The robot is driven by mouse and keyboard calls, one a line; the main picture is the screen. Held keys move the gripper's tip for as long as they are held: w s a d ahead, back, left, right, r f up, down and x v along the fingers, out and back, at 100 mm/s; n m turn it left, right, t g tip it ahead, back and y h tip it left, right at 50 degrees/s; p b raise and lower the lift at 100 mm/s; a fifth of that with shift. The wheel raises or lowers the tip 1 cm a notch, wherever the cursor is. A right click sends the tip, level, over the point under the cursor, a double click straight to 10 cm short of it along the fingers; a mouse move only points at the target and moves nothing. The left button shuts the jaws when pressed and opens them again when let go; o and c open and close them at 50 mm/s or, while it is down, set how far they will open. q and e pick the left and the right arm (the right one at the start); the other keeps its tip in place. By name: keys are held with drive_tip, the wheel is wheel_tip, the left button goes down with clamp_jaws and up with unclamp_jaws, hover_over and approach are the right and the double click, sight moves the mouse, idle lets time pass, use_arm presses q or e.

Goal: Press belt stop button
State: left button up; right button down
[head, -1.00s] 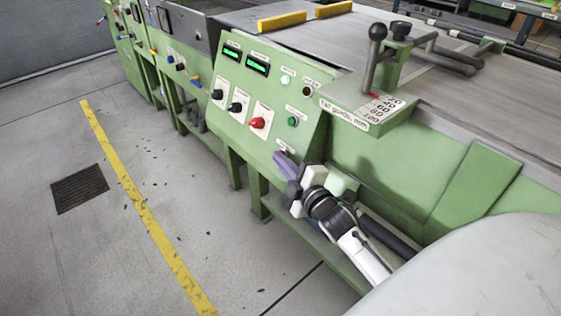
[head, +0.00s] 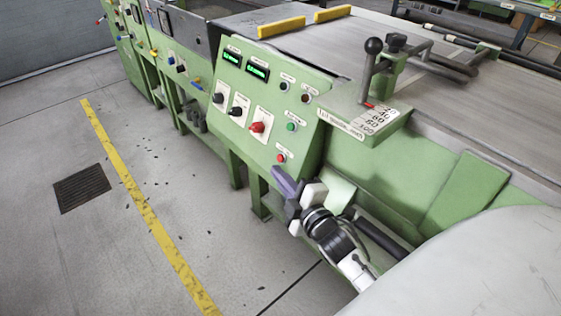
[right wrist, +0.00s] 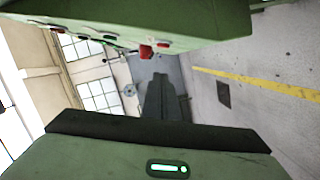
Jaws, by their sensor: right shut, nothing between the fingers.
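The green control panel (head: 262,105) faces me at the middle. A small red button (head: 281,158) sits low on it, uncovered, with a label just above. A green button (head: 292,126) is higher up. I cannot read the labels well enough to tell which is belt stop. My right gripper (head: 284,181) is shut and empty, just below the red button and apart from it in the picture. In the right wrist view the dark fingers (right wrist: 160,98) point away below the panel's edge. My left gripper is not in view.
A red knob (head: 257,127) and two black knobs, including one at the left (head: 218,98), stand out from the panel. A rail guide lever (head: 371,65) rises at the right. Open floor (head: 200,215) lies to the left, with a yellow line (head: 135,190).

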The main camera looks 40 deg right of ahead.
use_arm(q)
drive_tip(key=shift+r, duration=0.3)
use_arm(e)
drive_tip(key=s+a, duration=0.1)
drive_tip(key=s, duration=0.5)
drive_tip(key=shift+r, duration=0.4)
use_arm(q)
drive_tip(key=shift+p, duration=0.3)
use_arm(e)
drive_tip(key=shift+s+a, duration=0.1)
